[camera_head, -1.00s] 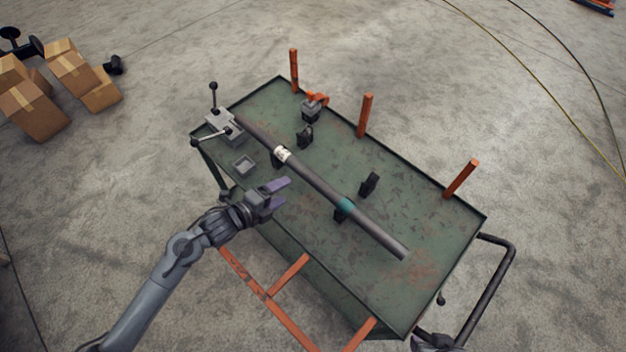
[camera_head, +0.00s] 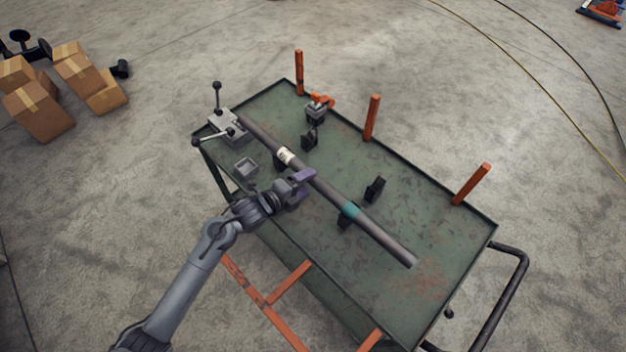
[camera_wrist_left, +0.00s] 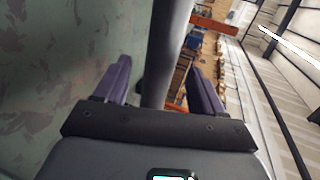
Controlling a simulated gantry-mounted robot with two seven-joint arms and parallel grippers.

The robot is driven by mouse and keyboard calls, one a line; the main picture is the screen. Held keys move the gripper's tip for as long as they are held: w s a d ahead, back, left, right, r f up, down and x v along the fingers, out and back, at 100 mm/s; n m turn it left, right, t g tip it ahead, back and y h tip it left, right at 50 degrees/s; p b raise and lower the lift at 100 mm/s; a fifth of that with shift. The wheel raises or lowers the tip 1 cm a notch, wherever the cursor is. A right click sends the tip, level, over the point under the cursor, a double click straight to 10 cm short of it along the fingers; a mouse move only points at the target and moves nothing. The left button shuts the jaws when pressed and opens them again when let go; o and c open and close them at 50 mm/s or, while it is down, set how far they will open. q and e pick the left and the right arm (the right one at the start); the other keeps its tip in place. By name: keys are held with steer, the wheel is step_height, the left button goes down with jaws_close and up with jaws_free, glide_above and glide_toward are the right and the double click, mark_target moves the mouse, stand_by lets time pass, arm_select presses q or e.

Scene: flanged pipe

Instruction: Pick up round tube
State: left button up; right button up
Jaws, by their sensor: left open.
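The long grey round tube (camera_head: 324,187) lies diagonally above the green cart top, with a white label near its upper end and a teal band toward its lower end. Black holders stand under it. My left gripper (camera_head: 306,188) is open at the tube's near side, close to the white label. In the left wrist view the tube (camera_wrist_left: 166,50) runs between the two purple fingers of the left gripper (camera_wrist_left: 166,82), with gaps on both sides. My right gripper does not show.
A grey clamp with lever handles (camera_head: 226,124) stands at the tube's upper end.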

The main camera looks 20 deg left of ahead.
arm_select(q)
steer(key=shift+x, duration=1.3)
jaws_close()
steer(key=shift+r, duration=0.15)
